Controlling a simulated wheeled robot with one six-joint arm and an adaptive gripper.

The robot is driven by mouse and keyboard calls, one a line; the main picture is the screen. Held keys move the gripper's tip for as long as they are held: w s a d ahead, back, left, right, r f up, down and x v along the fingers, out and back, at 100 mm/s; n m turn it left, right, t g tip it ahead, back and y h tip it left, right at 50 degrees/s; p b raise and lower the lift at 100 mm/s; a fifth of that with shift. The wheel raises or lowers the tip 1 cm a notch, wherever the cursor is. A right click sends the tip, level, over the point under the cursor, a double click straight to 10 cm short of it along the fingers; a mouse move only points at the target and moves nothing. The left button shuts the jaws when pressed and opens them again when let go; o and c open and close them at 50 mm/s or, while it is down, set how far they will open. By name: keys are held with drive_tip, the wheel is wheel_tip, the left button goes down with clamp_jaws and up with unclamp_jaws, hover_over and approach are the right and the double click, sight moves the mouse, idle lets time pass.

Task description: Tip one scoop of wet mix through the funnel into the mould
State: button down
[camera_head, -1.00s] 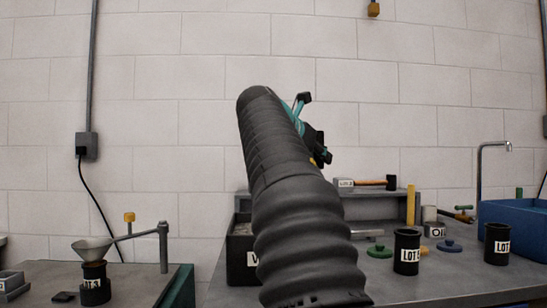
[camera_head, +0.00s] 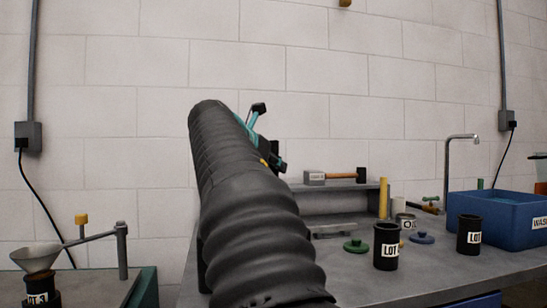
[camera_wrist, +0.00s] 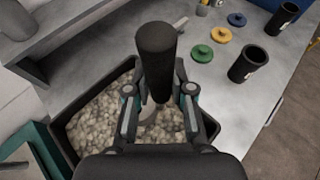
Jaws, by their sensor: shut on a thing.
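My gripper (camera_wrist: 157,92) is shut on the black upright handle of a scoop (camera_wrist: 155,50) in the wrist view. A pale part below the handle shows between the fingers, but the scoop's load cannot be made out. Under it is a black bin (camera_wrist: 62,150) of grey, lumpy wet mix (camera_wrist: 100,122). In the head view my arm hides most of the gripper (camera_head: 262,145) and the bin. The grey funnel (camera_head: 36,257) sits at far left above the black LOT 3 mould (camera_head: 38,290), held by a jointed stand arm.
On the bench are black LOT pots (camera_head: 387,247), a green lid (camera_head: 356,246), a blue lid (camera_head: 422,238) and a blue wash tub (camera_head: 510,215). A shelf (camera_head: 335,190) with a hammer (camera_head: 345,175) stands behind. The funnel's stand post (camera_head: 122,250) rises on the left bench.

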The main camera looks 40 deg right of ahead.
drive_tip(key=shift+s+f, duration=0.1)
drive_tip(key=shift+f, duration=0.6)
wheel_tip(320, 180, down, 8)
drive_tip(key=b, duration=1)
drive_tip(key=shift+w+a+b, duration=0.65)
drive_tip(key=shift+w+a, duration=1.2)
drive_tip(key=shift+a, duration=1)
wheel_tip(320, 180, up, 16)
drive_tip(key=s+d+p, duration=0.1)
drive_tip(key=d+p, duration=0.1)
drive_tip(key=p, duration=0.9)
drive_tip(key=shift+s+d+f, duration=0.2)
drive_tip(key=shift+s+d, duration=0.2)
